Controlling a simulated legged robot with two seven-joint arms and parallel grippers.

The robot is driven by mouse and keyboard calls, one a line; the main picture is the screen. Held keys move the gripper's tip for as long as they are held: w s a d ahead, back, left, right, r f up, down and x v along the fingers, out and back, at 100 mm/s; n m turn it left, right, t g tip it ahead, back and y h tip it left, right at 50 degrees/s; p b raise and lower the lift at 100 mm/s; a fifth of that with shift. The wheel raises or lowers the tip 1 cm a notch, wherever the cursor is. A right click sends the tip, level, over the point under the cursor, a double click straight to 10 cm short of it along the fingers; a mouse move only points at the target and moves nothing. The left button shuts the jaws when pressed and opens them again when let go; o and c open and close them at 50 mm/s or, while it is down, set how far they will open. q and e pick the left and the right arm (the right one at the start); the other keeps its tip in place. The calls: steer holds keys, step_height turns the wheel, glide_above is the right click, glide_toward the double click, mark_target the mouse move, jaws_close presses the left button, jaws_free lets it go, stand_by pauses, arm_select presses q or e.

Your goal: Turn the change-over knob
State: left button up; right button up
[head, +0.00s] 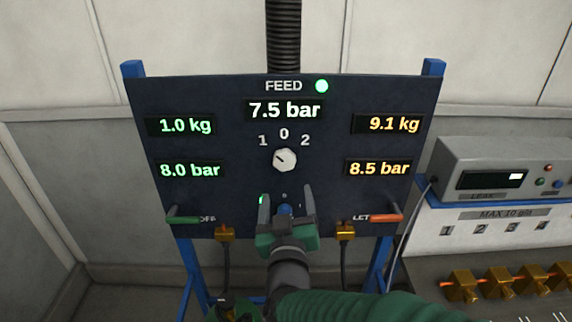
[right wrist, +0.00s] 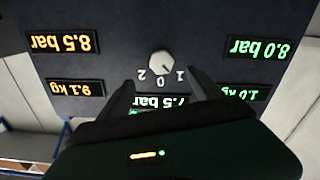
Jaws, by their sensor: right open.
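The change-over knob (head: 285,159) is a small pale knob on the dark panel (head: 225,100), below the marks 1, 0 and 2. Its dark pointer line slants up and left, towards 1. My right gripper (head: 286,198) is open and empty in front of the panel, just below the knob in the head view, fingers pointing up. In the right wrist view the picture is upside down; the knob (right wrist: 160,64) shows beyond the open fingertips (right wrist: 160,90), apart from them.
A green-handled lever (head: 183,220) sits at the panel's lower left, an orange-handled lever (head: 386,217) at its lower right. Brass fittings (head: 225,233) with hoses hang below. A blue part (head: 285,210) shows between my right fingers. A grey leak tester (head: 495,170) stands at right.

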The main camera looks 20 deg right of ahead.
mark_target(285, 165)
steer(key=p+x, duration=0.1)
steer(key=x, duration=0.5)
steer(key=p+x, duration=0.1)
steer(key=x, duration=0.5)
steer(key=shift+w+a, duration=0.1)
steer(key=shift+a, duration=0.1)
steer(key=shift+w+d+f, duration=0.1)
steer(key=shift+w+d, duration=0.15)
steer(key=shift+w, duration=0.15)
steer(key=shift+a, duration=0.1)
steer(key=c, duration=1.4)
